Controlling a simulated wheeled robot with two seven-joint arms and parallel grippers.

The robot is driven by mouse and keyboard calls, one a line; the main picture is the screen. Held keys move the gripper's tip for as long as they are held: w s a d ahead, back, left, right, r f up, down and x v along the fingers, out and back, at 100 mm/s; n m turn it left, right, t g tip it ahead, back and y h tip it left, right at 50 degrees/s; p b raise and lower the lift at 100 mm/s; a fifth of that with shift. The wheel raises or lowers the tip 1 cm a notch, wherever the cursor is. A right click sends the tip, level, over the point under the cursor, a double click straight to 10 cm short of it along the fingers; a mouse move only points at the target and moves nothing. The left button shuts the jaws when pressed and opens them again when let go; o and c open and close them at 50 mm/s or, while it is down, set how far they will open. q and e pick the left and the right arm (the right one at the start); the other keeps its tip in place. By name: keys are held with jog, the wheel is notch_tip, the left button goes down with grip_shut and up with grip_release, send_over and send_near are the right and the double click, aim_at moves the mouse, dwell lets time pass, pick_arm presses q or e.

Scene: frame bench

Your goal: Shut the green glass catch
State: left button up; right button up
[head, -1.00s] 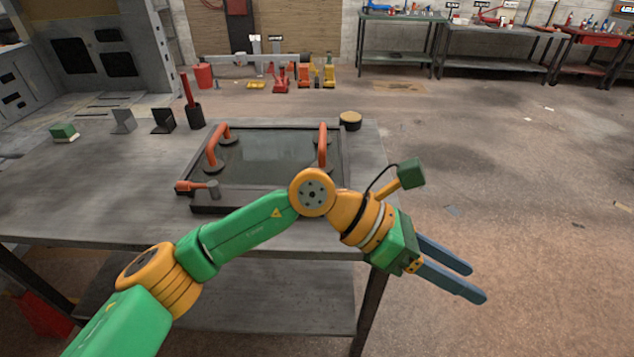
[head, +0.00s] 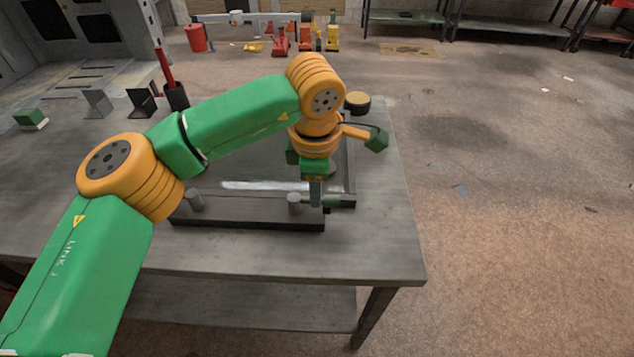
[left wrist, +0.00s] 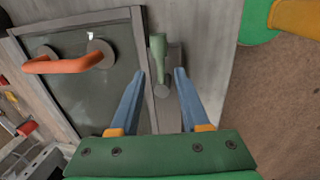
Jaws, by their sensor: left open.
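The green catch (head: 340,201) is at the front right corner of the dark frame (head: 255,213). Its green handle sticks out to the right from a grey post (head: 295,203). In the left wrist view the green catch (left wrist: 158,50) points up the picture from its post, beside the glass panel (left wrist: 105,85). My left gripper (head: 317,203) is over the catch, pointing down. In the left wrist view its fingers (left wrist: 160,76) are apart, one on each side of the catch, with gaps visible. I cannot tell whether the fingertips reach its height. My right gripper is out of view.
An orange handle (left wrist: 65,65) stands on the glass. My left arm hides much of the frame in the head view. A second grey post (head: 193,200) is at front left. A round tan-topped pot (head: 357,102) stands behind the frame. The front bench top (head: 375,250) is clear.

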pick_arm(q)
jog(key=f, duration=0.3)
jog(key=shift+w+f+p, duration=0.25)
jog(key=shift+p, duration=0.05)
jog(key=shift+w+f, duration=0.2)
jog(key=shift+s+r, duration=0.1)
jog(key=shift+s, duration=0.05)
grip_shut()
dwell(0.7)
